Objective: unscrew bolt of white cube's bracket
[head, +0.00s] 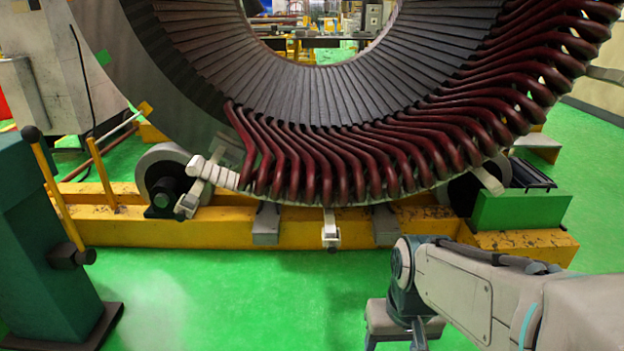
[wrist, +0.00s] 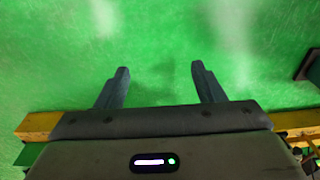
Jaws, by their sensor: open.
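A pale bracket (head: 330,228) with a small block at its lower end hangs from the bottom middle of the stator in the head view. A similar bracket (head: 187,203) sits at the stator's lower left, and another (head: 489,180) at its lower right. I cannot tell which one is the white cube's bracket, and no bolt is clear. My gripper (head: 396,344) points down in front of the yellow base, right of the middle bracket and apart from it. In the wrist view my gripper (wrist: 161,70) is open and empty over green floor.
The large stator (head: 320,100) with dark red coils (head: 310,165) rests on a yellow base (head: 230,232). A roller (head: 163,172) supports its left side. A dark green post (head: 45,250) stands at the left. The floor (head: 230,300) before the base is clear.

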